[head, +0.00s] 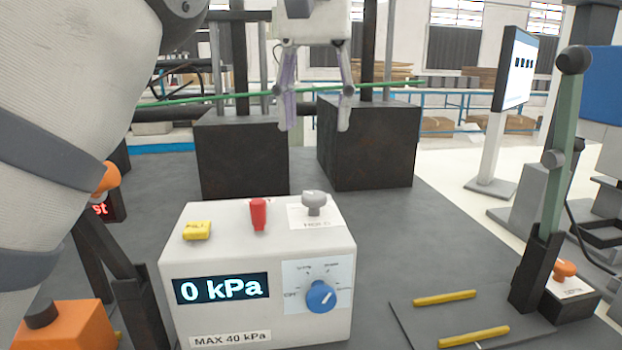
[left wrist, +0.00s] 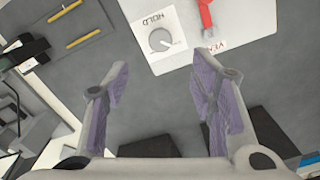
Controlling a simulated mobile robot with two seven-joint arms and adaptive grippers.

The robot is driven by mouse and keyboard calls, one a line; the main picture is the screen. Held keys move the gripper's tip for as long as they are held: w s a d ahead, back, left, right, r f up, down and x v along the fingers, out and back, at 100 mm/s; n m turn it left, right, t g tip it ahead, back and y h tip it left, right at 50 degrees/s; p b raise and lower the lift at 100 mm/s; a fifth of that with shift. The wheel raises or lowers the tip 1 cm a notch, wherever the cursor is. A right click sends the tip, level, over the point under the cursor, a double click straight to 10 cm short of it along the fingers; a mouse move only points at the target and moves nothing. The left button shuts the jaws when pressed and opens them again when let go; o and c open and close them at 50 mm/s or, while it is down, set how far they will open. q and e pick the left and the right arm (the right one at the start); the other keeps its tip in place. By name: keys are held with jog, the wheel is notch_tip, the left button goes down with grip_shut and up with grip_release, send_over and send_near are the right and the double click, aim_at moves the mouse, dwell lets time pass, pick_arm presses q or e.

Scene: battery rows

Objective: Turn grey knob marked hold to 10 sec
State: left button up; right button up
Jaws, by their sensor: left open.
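The grey knob (head: 314,203) stands on the top face of a white control box (head: 200,240), at its back right, on a label that reads HOLD. In the left wrist view the knob (left wrist: 161,40) shows from above on its white label, ahead of the fingers and between their lines. My left gripper (head: 315,112) is open and empty, with its fingers pointing down, above and behind the knob and apart from it. It also shows in the left wrist view (left wrist: 160,80). The label's small time marks are too small to read. My right gripper is not in view.
A red lever (head: 258,214) and a yellow part (head: 197,230) are on the box top left of the knob. The box front has a blue knob (head: 321,296) and a 0 kPa display (head: 221,288). Dark blocks (head: 241,155) stand behind; a green lever (head: 562,140) stands right.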

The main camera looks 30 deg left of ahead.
aim_at(314, 194)
pick_arm(q)
notch_tip(314, 194, down, 10)
jog(key=shift+s+r+p, duration=0.1)
jog(key=shift+s+p, duration=0.05)
jog(key=shift+p, duration=0.6)
jog(key=shift+f, duration=0.6)
jog(key=c, duration=1.1)
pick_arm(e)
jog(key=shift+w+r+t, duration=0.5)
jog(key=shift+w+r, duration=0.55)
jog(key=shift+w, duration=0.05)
